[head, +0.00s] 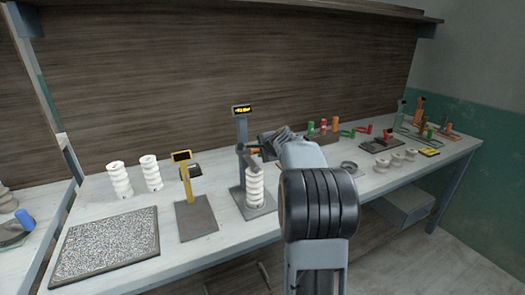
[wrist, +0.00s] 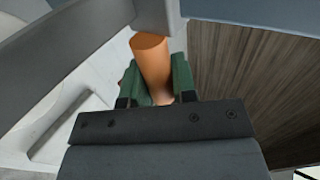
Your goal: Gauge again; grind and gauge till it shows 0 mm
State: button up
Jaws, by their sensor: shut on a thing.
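My gripper (wrist: 155,85) is shut on an orange cylindrical handle (wrist: 152,62), held between its green finger pads in the wrist view. In the head view the handle (head: 254,151) is at the grey gauge stand (head: 242,135), just above a white ribbed clay piece (head: 255,187) standing upright on the gauge's base. The gauge's display (head: 241,110) is lit yellow, but its digits are too small to read. The rough speckled grinding slab (head: 105,245) lies at the bench's front left. My arm hides part of the bench right of the gauge.
A yellow stand (head: 187,180) with a dark display is left of the gauge. Two white ribbed pieces (head: 150,172) stand behind the slab. Bare bench lies between slab and yellow stand.

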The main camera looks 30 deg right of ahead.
jog(key=shift+f+b, duration=0.7)
jog(key=shift+f, duration=0.1)
dwell(3.5)
jog(key=shift+r+p, duration=4.1)
jog(key=shift+r, duration=0.8)
jog(key=o, duration=1.8)
jog(key=shift+f, duration=0.1)
jog(key=shift+c, duration=0.2)
jog(key=d+v, duration=0.1)
jog(key=v, duration=0.7)
jog(key=shift+a, duration=0.5)
